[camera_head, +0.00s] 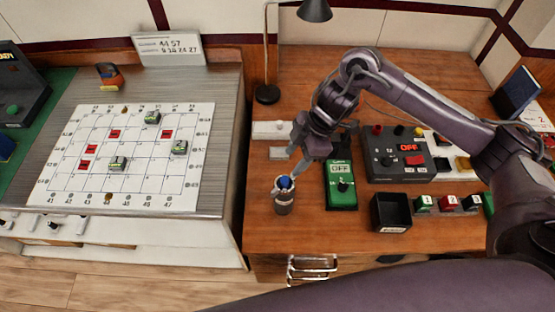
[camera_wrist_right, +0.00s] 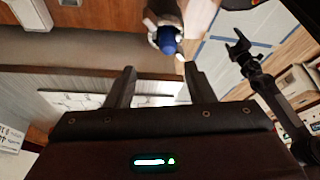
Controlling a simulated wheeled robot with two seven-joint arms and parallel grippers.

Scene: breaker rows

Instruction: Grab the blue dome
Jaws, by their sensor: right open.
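In the right wrist view the blue dome (camera_wrist_right: 168,40) shows beyond the fingertips, a little right of the middle. The gripper (camera_wrist_right: 161,70) is open there, with nothing between its fingers. Whether a fingertip touches the dome I cannot tell. My left gripper is not in the head view.
A green OFF box (camera_head: 341,186) stands right of the cylinder, with a black open bin (camera_head: 390,212) and a dark control panel (camera_head: 399,155) farther right. A desk lamp (camera_head: 267,94) is behind. A white grid board (camera_head: 130,155) lies on the left table.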

